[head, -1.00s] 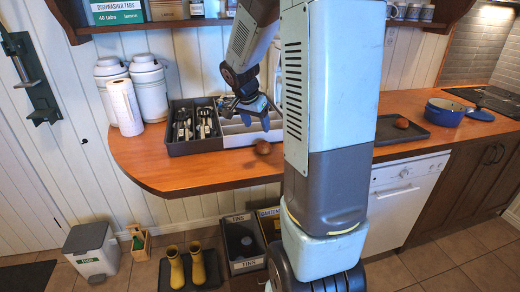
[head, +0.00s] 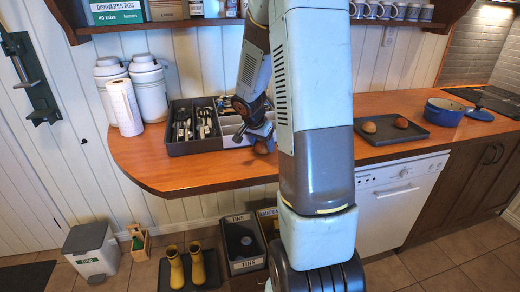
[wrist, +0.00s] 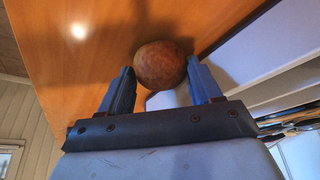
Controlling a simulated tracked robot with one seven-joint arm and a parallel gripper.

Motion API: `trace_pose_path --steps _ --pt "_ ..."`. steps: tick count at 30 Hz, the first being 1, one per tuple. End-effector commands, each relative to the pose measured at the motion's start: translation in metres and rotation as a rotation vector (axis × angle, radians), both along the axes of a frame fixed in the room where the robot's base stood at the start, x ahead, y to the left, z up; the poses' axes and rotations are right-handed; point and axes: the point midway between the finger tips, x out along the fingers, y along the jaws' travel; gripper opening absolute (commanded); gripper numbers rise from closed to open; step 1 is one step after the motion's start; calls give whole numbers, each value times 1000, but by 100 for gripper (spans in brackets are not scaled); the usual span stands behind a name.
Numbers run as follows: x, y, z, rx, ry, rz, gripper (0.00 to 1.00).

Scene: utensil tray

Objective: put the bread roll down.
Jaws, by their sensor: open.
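A brown round bread roll (wrist: 160,62) rests on the wooden counter in the wrist view, in front of the utensil tray (head: 192,147). My gripper (wrist: 159,74) is open, with one blue finger on each side of the roll's near part. I cannot tell whether either finger touches it. In the head view my gripper (head: 262,143) is low over the counter beside the tray's front right part and hides the roll there.
A dark tray (head: 430,137) with two rolls (head: 369,127) lies to the right, near a blue pot (head: 443,112). White canisters (head: 148,90) and a paper roll stand at the back left.

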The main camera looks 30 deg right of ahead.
Motion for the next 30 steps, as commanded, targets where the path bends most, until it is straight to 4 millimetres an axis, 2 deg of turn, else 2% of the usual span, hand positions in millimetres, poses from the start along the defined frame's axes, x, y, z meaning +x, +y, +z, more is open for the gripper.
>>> trace_pose_path --steps 6,18,26,30 --pt "0 -1 -1 0 0 -1 66" --pt "0 0 -1 0 0 0 27" --pt "1 0 2 -2 -1 0 26" --pt "1 -1 17 -2 -4 -1 26"
